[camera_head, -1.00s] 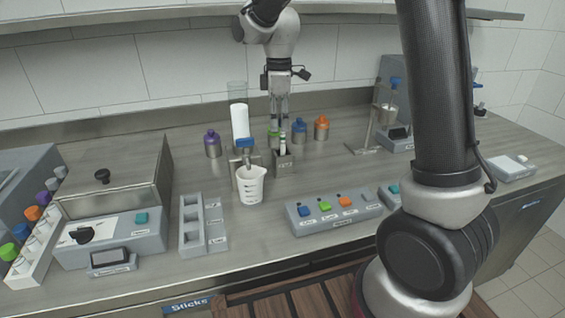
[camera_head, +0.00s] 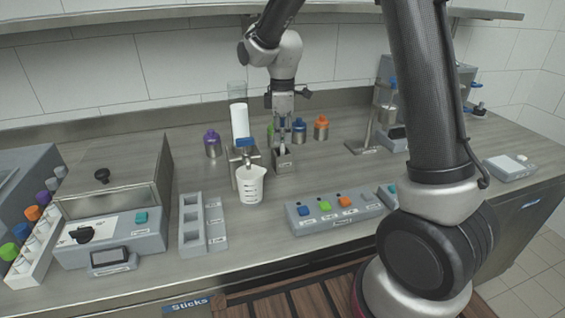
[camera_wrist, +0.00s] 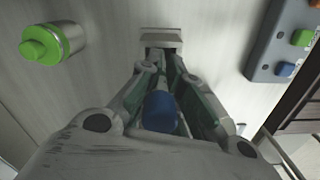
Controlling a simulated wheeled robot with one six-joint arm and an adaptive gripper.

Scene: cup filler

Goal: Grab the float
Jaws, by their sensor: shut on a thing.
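My gripper (camera_head: 283,144) points down at the small metal holder (camera_head: 283,163) behind the white measuring cup. Its fingers are shut on the float, which shows as a blue-topped piece (camera_wrist: 160,110) between the fingers in the wrist view. The fingers hide most of the float in the head view. The holder's metal rim also shows just beyond the fingertips in the wrist view (camera_wrist: 160,38). I cannot tell whether the float's lower end is still inside the holder.
Blue (camera_head: 299,132), orange (camera_head: 321,128) and purple (camera_head: 212,145) capped bottles stand nearby. The green-capped bottle (camera_wrist: 42,48) is close. A button panel (camera_head: 335,211) lies in front.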

